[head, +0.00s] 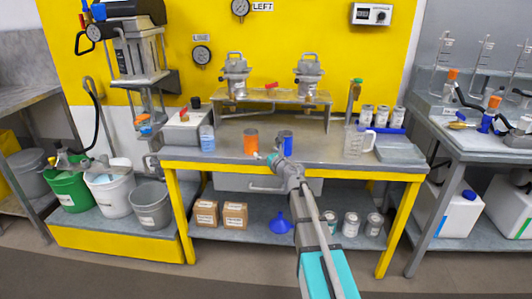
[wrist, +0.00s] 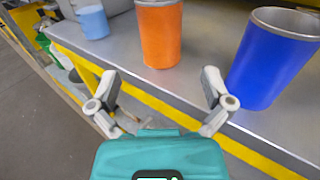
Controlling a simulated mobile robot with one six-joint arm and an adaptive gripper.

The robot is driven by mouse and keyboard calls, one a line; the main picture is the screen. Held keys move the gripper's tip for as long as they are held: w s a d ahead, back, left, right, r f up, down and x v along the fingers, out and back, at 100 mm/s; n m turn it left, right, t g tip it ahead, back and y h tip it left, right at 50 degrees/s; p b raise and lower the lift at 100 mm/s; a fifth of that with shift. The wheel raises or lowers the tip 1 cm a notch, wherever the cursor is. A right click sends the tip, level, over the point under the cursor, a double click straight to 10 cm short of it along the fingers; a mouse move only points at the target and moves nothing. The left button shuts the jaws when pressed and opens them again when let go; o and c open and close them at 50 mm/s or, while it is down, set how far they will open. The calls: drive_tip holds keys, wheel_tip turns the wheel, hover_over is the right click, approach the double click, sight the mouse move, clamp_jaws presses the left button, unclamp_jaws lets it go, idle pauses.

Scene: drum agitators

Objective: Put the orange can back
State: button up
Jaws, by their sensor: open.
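The orange can (head: 251,142) stands upright on the grey table top, left of the blue can (head: 287,143). In the wrist view the orange can (wrist: 160,36) stands beyond the gap between my fingers, and the blue can (wrist: 272,58) is to its right. My gripper (head: 275,162) is at the table's front edge, in front of the two cans. In the wrist view my gripper (wrist: 160,82) has its fingers wide apart with nothing between them. It does not touch the orange can.
A light blue cup (head: 207,139) stands left of the orange can and a clear pitcher (head: 354,142) to the right. A raised shelf (head: 270,97) with two metal vessels is behind. Several pale cans (head: 382,116) stand at the back right. The table (head: 320,155) has bare room right of the blue can.

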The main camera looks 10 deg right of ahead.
idle(0.3)
drive_tip(key=s+d+f+m+g+h, duration=0.35)
drive_tip(key=s+m+h, duration=0.25)
drive_tip(key=m, duration=0.8)
drive_tip(key=s+d+f+m+g+h, duration=0.3)
drive_tip(key=s+d+f+m+h, duration=0.3)
drive_tip(key=m, duration=0.8)
drive_tip(key=s+a+f+m+g+y, duration=0.2)
drive_tip(key=s+a+f+m+g, duration=0.1)
drive_tip(key=s, duration=0.4)
drive_tip(key=s+a+f+m+g+y, duration=0.2)
drive_tip(key=s+a+f+m+g, duration=0.1)
drive_tip(key=s, duration=0.4)
drive_tip(key=s+a+f+m+g+y, duration=0.2)
drive_tip(key=s+a+f+m+g, duration=0.1)
drive_tip(key=s, duration=0.5)
drive_tip(key=a+m+g, duration=0.1)
drive_tip(key=a+m, duration=0.1)
drive_tip(key=a, duration=0.1)
drive_tip(key=shift+a+m+g, duration=0.3)
drive_tip(key=shift+g, duration=0.05)
wheel_tip(320, 180, up, 26)
drive_tip(key=p, duration=2.6)
